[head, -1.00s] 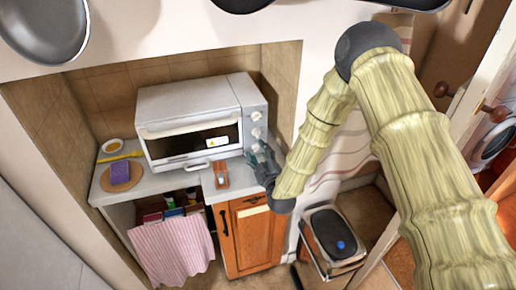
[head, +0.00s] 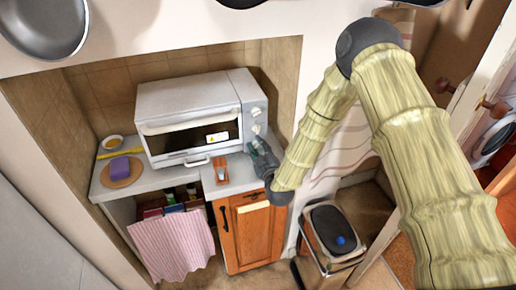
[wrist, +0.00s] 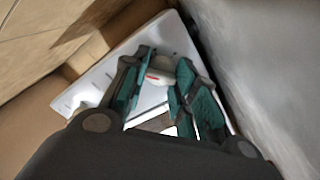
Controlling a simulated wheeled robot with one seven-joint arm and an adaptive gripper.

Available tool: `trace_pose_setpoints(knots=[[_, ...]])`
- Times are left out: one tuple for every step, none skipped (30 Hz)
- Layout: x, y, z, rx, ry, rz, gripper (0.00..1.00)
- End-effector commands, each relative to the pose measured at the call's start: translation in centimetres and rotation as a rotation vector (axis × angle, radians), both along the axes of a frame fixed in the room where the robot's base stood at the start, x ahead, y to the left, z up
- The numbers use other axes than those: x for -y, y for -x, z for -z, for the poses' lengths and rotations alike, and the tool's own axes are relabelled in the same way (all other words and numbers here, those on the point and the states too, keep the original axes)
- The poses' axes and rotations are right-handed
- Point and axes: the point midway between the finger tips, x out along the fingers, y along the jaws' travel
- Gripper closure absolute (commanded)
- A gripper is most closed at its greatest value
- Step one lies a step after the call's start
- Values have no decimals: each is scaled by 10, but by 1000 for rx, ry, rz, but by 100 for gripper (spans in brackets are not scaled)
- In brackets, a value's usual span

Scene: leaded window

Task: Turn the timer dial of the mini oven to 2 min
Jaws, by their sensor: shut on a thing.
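The white mini oven (head: 185,92) stands on the counter in the tiled niche, with dials (head: 256,112) in a column on its right-hand front panel. My gripper (head: 259,151) is at the lower end of that panel and hides the lowest dial in the head view. In the wrist view, my gripper (wrist: 163,72) has its teal-padded fingers on either side of a pale dial (wrist: 160,67) with a red mark, shut on it. The dial's scale and the setting it points to cannot be read. The white panel (wrist: 95,82) shows behind the fingers.
A small orange-brown holder (head: 221,174) lies on the counter (head: 242,177) just left of my gripper. A purple sponge (head: 119,165) lies on a round board at the left. A pink towel (head: 172,246) hangs below. A bin (head: 335,235) stands on the floor to the right.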

Motion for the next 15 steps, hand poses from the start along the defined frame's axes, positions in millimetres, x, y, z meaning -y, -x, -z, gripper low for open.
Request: trace_pose_setpoints(knots=[[0, 0, 3, -4, -19, 1, 96], [0, 0, 3, -7, -29, 1, 96], [0, 0, 3, -12, -43, 1, 96], [0, 0, 2, -14, -51, 1, 96], [0, 0, 2, -17, -58, 1, 96], [0, 0, 1, -19, -64, 1, 96], [0, 0, 1, -20, -68, 1, 96], [0, 0, 0, -20, -69, 1, 96], [0, 0, 0, -21, -70, 0, 96], [0, 0, 0, -21, -70, 0, 96], [0, 0, 0, -22, -70, 1, 96], [0, 0, 0, -22, -70, 1, 96], [0, 0, 0, -22, -70, 1, 96], [0, 0, 0, -22, -69, 1, 96], [0, 0, 0, -22, -69, 1, 96]])
